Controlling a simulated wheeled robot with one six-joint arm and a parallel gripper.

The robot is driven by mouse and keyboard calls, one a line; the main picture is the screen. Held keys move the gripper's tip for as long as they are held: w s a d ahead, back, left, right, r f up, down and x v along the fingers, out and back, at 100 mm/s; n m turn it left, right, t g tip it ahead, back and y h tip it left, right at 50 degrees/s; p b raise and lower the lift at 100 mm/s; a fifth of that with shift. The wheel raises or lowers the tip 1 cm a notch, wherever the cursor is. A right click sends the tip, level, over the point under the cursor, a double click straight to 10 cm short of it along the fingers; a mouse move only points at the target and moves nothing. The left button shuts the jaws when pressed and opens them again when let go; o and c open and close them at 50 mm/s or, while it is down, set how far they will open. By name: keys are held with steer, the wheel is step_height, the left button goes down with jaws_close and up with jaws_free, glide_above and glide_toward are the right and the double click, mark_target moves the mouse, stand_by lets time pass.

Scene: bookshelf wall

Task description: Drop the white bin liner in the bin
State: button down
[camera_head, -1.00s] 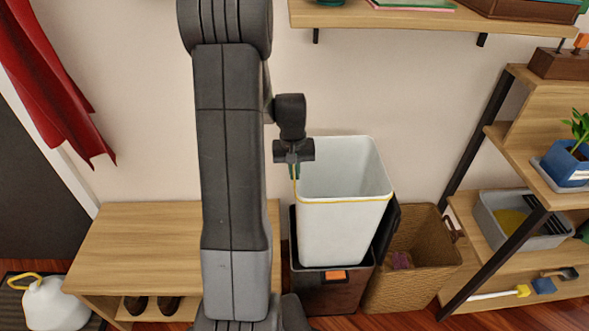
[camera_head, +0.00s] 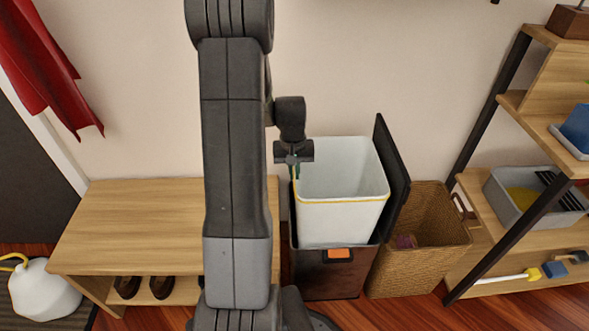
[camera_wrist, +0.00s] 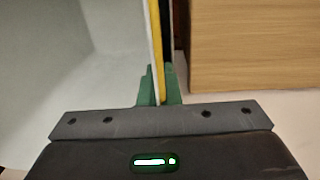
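The white bin liner (camera_head: 340,222), a stiff tapered tub with a yellow line along its rim, stands upright with its lower end inside the dark brown bin (camera_head: 312,274). Much of the liner shows above the bin's rim. The bin has an orange label, and its dark lid (camera_head: 394,175) stands open behind and to the right. My gripper (camera_head: 294,172) is at the liner's left rim. In the wrist view its green fingertips (camera_wrist: 158,88) are closed on the liner's wall (camera_wrist: 70,50). The liner's base is hidden in the bin.
A wicker basket (camera_head: 422,255) stands right of the bin. A wooden bench (camera_head: 140,222) with shoes below is on the left. An open shelf (camera_head: 520,262) is at the right, and a white jug (camera_head: 42,292) is on the floor at the lower left.

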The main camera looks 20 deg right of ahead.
step_height(320, 180, down, 11)
steer(key=b, duration=0.8)
steer(key=shift+f, duration=0.2)
steer(key=c, duration=1.6)
jaws_free()
steer(key=shift+o, duration=0.2)
step_height(320, 180, up, 14)
steer(key=p, duration=0.5)
steer(key=shift+a, duration=0.2)
steer(key=shift+w+f, duration=0.1)
steer(key=shift+f, duration=0.1)
step_height(320, 180, down, 12)
steer(key=b, duration=0.3)
steer(key=shift+d+r, duration=0.25)
